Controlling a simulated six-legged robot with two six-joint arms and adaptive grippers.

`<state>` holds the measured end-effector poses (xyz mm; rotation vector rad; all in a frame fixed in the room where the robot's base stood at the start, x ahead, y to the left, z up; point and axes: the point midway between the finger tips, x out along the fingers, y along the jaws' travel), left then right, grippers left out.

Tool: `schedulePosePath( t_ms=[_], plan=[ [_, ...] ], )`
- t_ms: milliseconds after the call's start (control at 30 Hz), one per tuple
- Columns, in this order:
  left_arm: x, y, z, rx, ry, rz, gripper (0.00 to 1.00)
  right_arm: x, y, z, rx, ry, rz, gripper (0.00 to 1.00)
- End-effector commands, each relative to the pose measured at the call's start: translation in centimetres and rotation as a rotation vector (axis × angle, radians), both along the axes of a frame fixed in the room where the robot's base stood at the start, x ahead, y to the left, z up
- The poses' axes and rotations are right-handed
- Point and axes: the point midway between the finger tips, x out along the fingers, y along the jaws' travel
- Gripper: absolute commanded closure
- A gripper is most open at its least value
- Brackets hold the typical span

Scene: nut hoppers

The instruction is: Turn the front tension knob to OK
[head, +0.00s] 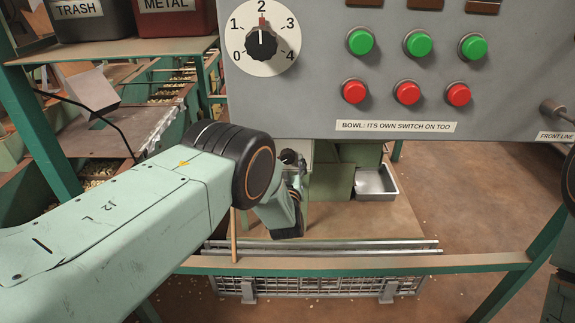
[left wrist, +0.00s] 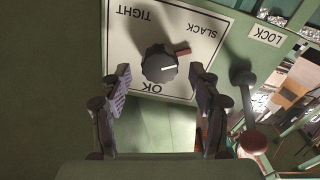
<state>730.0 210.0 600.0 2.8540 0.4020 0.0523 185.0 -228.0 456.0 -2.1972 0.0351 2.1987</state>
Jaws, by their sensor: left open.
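In the left wrist view the dark tension knob (left wrist: 160,65) sits on a white dial plate (left wrist: 122,45) marked TIGHT, SLACK and OK, seen upside down. Its white pointer line points right in the picture, between SLACK and OK. A small red mark (left wrist: 183,51) lies beside the knob, on the SLACK side. My left gripper (left wrist: 160,78) is open, with one finger on each side of the knob in the picture. I see no finger touching it, and cannot tell whether the tips reach around it. In the head view my left arm hides most of this area. My right gripper is out of view.
A lever with a dark red ball (left wrist: 252,142) stands right of the fingers, near a LOCK label (left wrist: 265,35). In the head view a grey panel (head: 315,100) with green and red buttons and a numbered dial (head: 284,60) hangs above. A green rail (head: 470,262) crosses below.

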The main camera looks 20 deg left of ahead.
Motion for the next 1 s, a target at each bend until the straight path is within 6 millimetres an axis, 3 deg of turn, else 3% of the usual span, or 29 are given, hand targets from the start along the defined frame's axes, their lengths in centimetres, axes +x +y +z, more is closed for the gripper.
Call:
schedulePosePath(
  t_ms=[200,567,1000],
  plan=[
    [2.0,0.6,-0.1,-0.001,-0.001,0.000,0.37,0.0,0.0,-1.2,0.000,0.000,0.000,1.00],
    [2.6,0.8,0.1,0.001,-0.001,0.000,0.38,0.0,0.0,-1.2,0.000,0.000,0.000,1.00],
    [2.6,0.8,0.1,0.000,0.000,0.000,0.76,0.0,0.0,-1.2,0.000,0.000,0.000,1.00]
  ],
)
